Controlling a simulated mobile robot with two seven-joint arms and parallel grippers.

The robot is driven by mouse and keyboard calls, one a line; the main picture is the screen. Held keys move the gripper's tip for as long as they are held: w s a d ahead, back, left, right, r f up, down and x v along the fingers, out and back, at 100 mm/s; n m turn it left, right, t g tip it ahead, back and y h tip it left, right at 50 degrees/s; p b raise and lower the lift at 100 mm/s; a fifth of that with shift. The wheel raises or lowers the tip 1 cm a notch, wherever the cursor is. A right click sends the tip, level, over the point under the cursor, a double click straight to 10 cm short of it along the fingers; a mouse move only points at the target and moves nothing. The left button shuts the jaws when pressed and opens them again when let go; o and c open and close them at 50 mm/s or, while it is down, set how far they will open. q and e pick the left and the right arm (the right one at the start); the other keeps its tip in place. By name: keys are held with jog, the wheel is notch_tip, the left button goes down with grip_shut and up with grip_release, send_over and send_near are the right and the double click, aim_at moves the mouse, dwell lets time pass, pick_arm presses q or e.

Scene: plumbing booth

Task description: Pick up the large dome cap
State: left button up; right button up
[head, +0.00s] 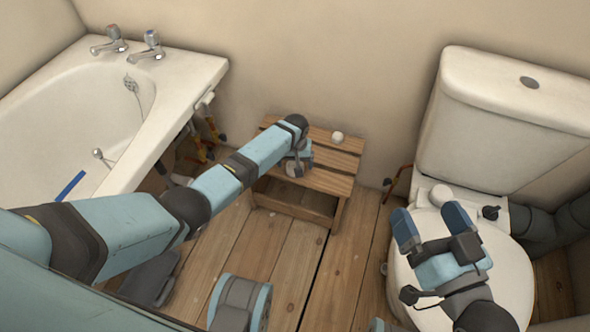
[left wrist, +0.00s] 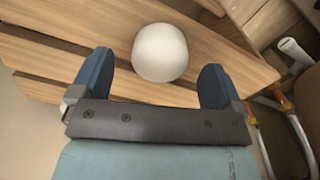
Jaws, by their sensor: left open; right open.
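A white dome cap (left wrist: 160,53) sits on the slatted wooden stool (head: 336,162). In the left wrist view it lies between and just beyond the two blue fingertips of my left gripper (left wrist: 155,75), with a gap visible on each side. In the head view a pale part of it (head: 294,170) shows under my left gripper (head: 297,158), near the stool's left end; my arm hides much of this spot. My left gripper is open and empty. My right gripper (head: 431,217) is open and empty above the toilet lid.
A smaller-looking white round piece (head: 337,137) rests at the stool's back edge. The bathtub (head: 190,80) stands left, with pipes (head: 205,135) beside it. The toilet (head: 500,130) stands right. A white rounded object (head: 433,181) lies behind the lid. The wooden floor (head: 345,270) is clear in front.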

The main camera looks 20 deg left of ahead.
aim_at(295, 164)
pick_arm(q)
notch_tip(295, 164, down, 3)
jog(key=shift+r+b, duration=0.1)
jog(key=shift+b, duration=0.45)
pick_arm(e)
notch_tip(295, 164, down, 3)
jog(key=shift+a+r+g, duration=0.1)
jog(key=shift+g, duration=0.4)
pick_arm(q)
jog(key=c, duration=1)
jog(key=shift+o, duration=0.2)
pick_arm(e)
jog(key=shift+r, duration=0.1)
